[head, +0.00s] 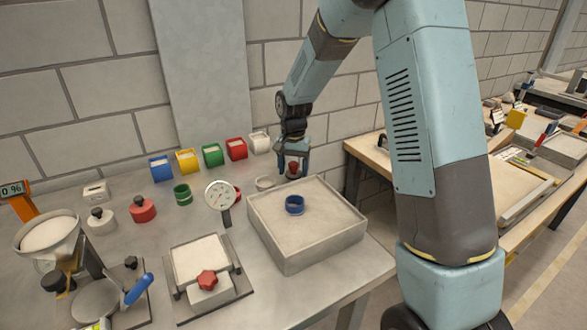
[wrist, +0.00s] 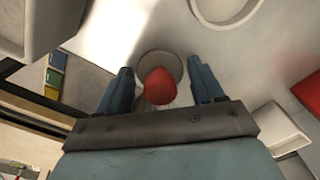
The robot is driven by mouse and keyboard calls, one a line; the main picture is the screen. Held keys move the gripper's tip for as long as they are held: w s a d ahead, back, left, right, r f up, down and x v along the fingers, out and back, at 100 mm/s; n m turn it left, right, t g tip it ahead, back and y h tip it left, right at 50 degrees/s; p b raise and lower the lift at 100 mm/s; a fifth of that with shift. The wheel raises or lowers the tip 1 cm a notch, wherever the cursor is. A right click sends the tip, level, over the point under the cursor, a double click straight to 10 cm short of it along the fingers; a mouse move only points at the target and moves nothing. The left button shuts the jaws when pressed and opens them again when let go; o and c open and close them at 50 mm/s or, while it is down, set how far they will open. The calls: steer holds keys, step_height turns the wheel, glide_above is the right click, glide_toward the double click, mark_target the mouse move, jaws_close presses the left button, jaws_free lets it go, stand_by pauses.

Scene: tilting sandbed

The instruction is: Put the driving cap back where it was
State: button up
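A red knob, seemingly the top of the driving cap (head: 293,169), shows behind the sandbox; it also shows in the wrist view (wrist: 160,86). A grey round rim (wrist: 150,57) shows beyond it; whether it is part of the cap or a seat cannot be told. My gripper (head: 293,172) is low over the bench with a finger on each side of the knob. In the wrist view, gaps show between the knob and both fingers, so my gripper looks open. A blue ring (head: 294,205) sits on the sand in the sandbox (head: 312,254).
A white ring (head: 264,183) lies left of my gripper. A dial gauge (head: 220,195), green ring (head: 183,194), red weight (head: 143,209) and coloured bins (head: 212,155) stand further left. A small sand tray (head: 235,282) is in front. A wooden bench (head: 362,149) is at right.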

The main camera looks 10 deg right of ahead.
mark_target(293, 164)
steer(key=shift+o, duration=1.1)
steer(key=shift+r, duration=0.1)
step_height(293, 164, up, 12)
steer(key=s+d+r+n+t, duration=0.1)
steer(key=s+d+r, duration=0.3)
steer(key=s+r, duration=0.25)
steer(key=s+d+r+n+t, duration=0.1)
steer(key=s+d+r+t, duration=0.1)
steer(key=s+d+r, duration=0.45)
steer(key=s+d+f+n+t, duration=0.1)
steer(key=s+d, duration=0.3)
steer(key=s, duration=1.5)
steer(key=shift+s+f+n+t, duration=0.15)
steer(key=shift+s+n+t, duration=0.05)
steer(key=shift+n+t, duration=0.55)
